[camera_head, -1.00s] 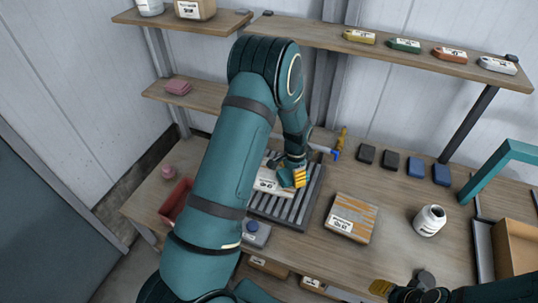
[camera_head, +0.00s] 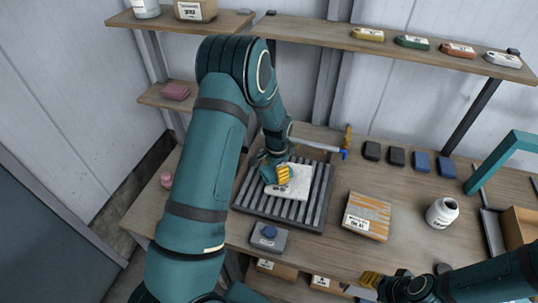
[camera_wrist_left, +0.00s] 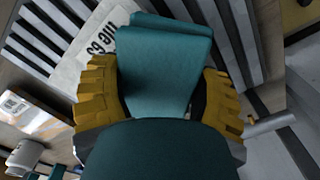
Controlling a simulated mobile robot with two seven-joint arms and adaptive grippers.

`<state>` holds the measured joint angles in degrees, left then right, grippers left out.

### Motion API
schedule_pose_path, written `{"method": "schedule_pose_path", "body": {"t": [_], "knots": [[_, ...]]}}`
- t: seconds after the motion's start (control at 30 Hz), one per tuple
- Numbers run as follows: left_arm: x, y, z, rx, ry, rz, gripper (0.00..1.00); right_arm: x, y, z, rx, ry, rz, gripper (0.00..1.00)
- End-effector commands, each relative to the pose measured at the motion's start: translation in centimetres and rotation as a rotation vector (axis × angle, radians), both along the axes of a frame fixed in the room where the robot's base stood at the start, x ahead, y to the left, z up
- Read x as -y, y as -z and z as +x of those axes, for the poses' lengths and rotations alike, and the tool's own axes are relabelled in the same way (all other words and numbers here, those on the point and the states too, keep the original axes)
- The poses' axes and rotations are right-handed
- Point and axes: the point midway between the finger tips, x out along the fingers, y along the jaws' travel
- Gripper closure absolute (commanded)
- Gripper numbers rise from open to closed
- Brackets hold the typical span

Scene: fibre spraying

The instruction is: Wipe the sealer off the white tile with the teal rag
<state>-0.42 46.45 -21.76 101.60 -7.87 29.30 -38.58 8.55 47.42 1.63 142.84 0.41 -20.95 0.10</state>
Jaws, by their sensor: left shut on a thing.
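The white tile (camera_head: 298,184) lies on a dark slatted rack on the bench. It also shows in the left wrist view (camera_wrist_left: 78,78), with a printed label starting "Tile 6". My left gripper (camera_head: 277,175) is over the left part of the tile in the head view. Its yellow fingers are shut on the folded teal rag (camera_wrist_left: 165,65), which reaches over the tile; I cannot tell if it touches. The sealer cannot be made out. My right gripper (camera_head: 372,284) is at the bench's front edge, only partly seen.
The slatted rack (camera_head: 320,205) surrounds the tile. A blue-ended tool (camera_head: 318,146) lies behind it. An orange-streaked labelled block (camera_head: 368,214) and a white jar (camera_head: 441,211) stand to the right.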

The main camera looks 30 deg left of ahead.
Motion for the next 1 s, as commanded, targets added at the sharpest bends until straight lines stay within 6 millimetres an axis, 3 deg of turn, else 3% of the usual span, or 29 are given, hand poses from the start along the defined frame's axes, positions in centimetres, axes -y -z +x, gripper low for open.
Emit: {"method": "schedule_pose_path", "body": {"t": [0.1, 0.6, 0.8, 1.0], "knots": [[0.1, -2.5, 0.2, 0.004, 0.0, 0.0, 0.67, 0.0, -1.2, 0.0, 0.002, -0.001, 0.002, 0.53], [0.7, -6.8, 0.6, 0.002, -0.002, 0.0, 0.67, 0.1, -4.0, 0.0, 0.001, -0.004, 0.004, 0.53], [0.8, -8.0, 0.7, 0.002, -0.003, 0.0, 0.67, 0.1, -4.6, 0.0, 0.001, -0.005, 0.005, 0.53], [0.8, -8.0, 0.7, 0.002, -0.003, 0.0, 0.67, 0.1, -4.6, 0.0, 0.001, -0.005, 0.005, 0.53]]}}
